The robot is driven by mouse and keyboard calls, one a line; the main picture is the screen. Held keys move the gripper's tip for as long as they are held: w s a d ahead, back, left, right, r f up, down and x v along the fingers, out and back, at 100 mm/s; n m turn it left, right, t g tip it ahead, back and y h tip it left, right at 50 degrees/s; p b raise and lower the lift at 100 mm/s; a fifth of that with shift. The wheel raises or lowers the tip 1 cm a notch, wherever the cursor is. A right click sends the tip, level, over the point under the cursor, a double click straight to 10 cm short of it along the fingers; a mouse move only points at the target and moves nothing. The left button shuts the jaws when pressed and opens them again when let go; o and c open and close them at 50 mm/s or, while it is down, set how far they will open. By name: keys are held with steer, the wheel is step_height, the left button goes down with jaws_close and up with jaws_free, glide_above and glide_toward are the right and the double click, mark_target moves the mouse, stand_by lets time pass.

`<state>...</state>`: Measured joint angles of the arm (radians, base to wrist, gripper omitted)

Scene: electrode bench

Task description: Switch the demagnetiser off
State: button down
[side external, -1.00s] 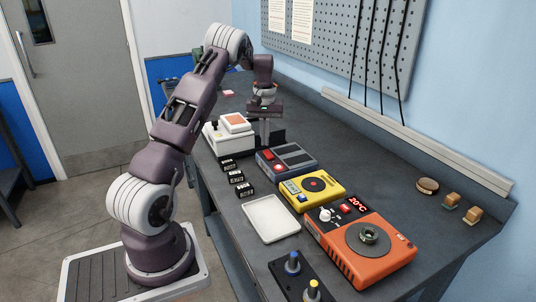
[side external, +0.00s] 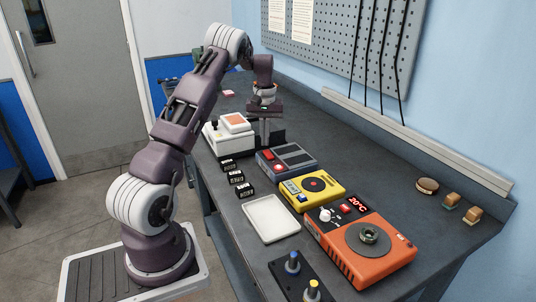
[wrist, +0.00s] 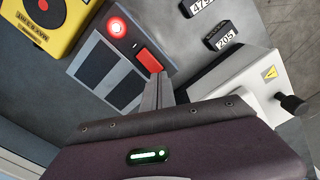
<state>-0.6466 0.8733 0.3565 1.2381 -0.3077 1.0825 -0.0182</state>
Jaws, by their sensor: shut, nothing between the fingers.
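No readable label names the demagnetiser. A grey box (side external: 287,158) with dark panels sits below my gripper, and it fills the upper left of the wrist view (wrist: 108,72). It bears a red rocker switch (wrist: 149,60) and a round red lamp (wrist: 117,27), which glows. My gripper (side external: 266,144) points down at the switch end of the box, with its fingers together and nothing between them. In the wrist view the fingertips (wrist: 163,78) show right beside the switch. I cannot tell whether they touch it.
A yellow device (side external: 311,186) with a red-centred disc stands beside the grey box, then an orange hotplate (side external: 380,268) reading 20°C. A white box (side external: 213,139) with a dark knob stands on the other side. Small numbered black blocks (side external: 236,177) and a white tray (side external: 271,219) lie in front.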

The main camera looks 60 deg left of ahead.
steer(key=shift+f, duration=1)
stand_by(0.8)
step_height(320, 180, up, 6)
steer(key=shift+f, duration=0.1)
stand_by(0.5)
